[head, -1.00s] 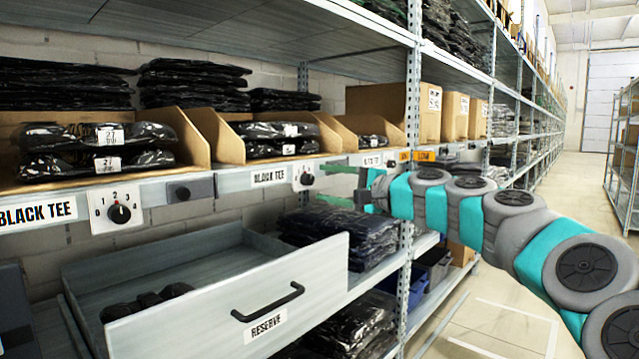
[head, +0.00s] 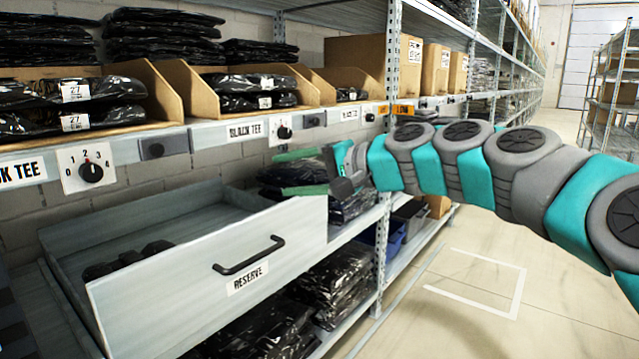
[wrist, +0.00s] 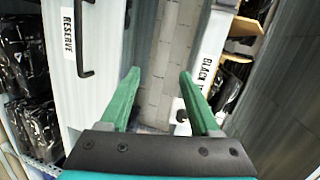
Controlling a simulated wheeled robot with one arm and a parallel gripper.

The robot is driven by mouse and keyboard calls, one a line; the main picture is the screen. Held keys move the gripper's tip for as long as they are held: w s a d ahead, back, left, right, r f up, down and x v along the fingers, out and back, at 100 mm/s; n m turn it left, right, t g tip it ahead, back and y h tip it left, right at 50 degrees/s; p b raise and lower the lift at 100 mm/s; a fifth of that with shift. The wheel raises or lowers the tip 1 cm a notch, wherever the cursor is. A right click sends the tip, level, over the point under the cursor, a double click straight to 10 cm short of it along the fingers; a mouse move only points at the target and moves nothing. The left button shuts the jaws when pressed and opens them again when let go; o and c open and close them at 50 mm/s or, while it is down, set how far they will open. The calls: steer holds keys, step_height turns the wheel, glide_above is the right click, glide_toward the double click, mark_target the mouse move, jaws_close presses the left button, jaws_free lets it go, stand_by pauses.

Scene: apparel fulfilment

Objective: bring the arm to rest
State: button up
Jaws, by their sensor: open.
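My gripper (head: 301,173) is open and empty, its two green fingers pointing left in the head view. It hangs in front of the shelving, close to the right end of the pulled-out RESERVE drawer (head: 300,219). In the wrist view the green fingers of my gripper (wrist: 157,80) stand apart with nothing between them, the grey block wall (wrist: 168,50) behind. The drawer front (wrist: 108,40) is on the left there, and the shelf edge with the BLACK TEE label (wrist: 206,65) is on the right. My arm reaches in from the right of the head view.
Cardboard bins (head: 159,90) of bagged black shirts line the upper shelf. A dial (head: 90,172) sits on the shelf edge. Dark items (head: 130,258) lie in the open drawer. Bagged stacks (head: 340,278) fill the lower shelf. The aisle floor (head: 490,250) on the right is clear.

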steer(key=s+d+f+n+g+h+p, duration=0.2)
steer(key=s+f+n+g+h, duration=0.3)
steer(key=s+f, duration=1.2)
steer(key=s+d+f+g+h, duration=0.2)
steer(key=s+d+f+h, duration=0.2)
steer(key=s+d+f, duration=0.2)
steer(key=s+d+f+g+h+p, duration=0.1)
steer(key=s+d+f+g+h, duration=0.1)
steer(key=s+d+f+h, duration=0.2)
steer(key=s+d+f, duration=0.3)
steer(key=s+d, duration=0.4)
steer(key=s, duration=0.3)
steer(key=shift+s+d+f, duration=0.25)
steer(key=shift+d+f, duration=0.05)
